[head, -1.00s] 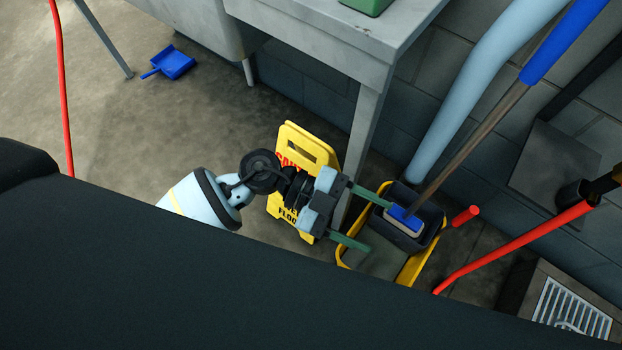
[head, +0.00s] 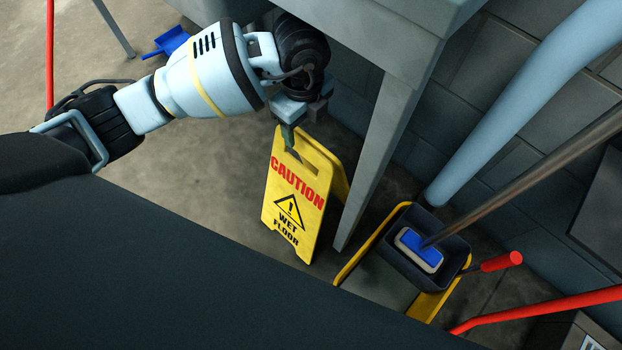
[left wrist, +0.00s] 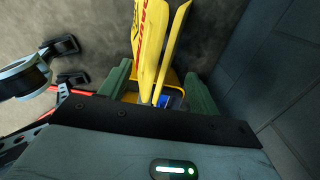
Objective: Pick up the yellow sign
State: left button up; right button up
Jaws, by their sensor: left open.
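The yellow sign (head: 297,195) reads "CAUTION WET FLOOR" and stands upright on the floor like an A-frame, with a slot near its top. My left gripper (head: 291,150) is at the top edge of the sign, open, pointing down. In the left wrist view the sign (left wrist: 152,45) shows its two panels from above, between the green fingers (left wrist: 158,88) of my left gripper. I cannot tell whether the fingers touch it. My right gripper is not in view.
A grey table (head: 385,120) leg stands just right of the sign. A yellow mop bucket (head: 350,262) with a dark basket and blue mop head (head: 418,250) is to the right. A blue dustpan (head: 172,41) lies behind my arm. A pale pipe (head: 500,120) runs along the wall.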

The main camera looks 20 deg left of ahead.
aim_at(305, 135)
pick_arm(q)
notch_tip(305, 135, down, 3)
jog(key=shift+s+r+b, duration=0.1)
jog(key=shift+r+b, duration=0.05)
jog(key=shift+b, duration=0.35)
jog(key=shift+d, duration=0.1)
jog(key=shift+f, duration=0.25)
jog(key=f+b, duration=0.1)
jog(key=f, duration=0.2)
jog(key=f+b, duration=0.1)
jog(key=shift+s+d+f+b, duration=0.1)
jog(key=shift+d+f+b, duration=0.1)
jog(key=shift+d+b, duration=0.15)
jog(key=shift+f, duration=0.15)
jog(key=c, duration=1.3)
jog(key=shift+d, duration=0.1)
grip_shut()
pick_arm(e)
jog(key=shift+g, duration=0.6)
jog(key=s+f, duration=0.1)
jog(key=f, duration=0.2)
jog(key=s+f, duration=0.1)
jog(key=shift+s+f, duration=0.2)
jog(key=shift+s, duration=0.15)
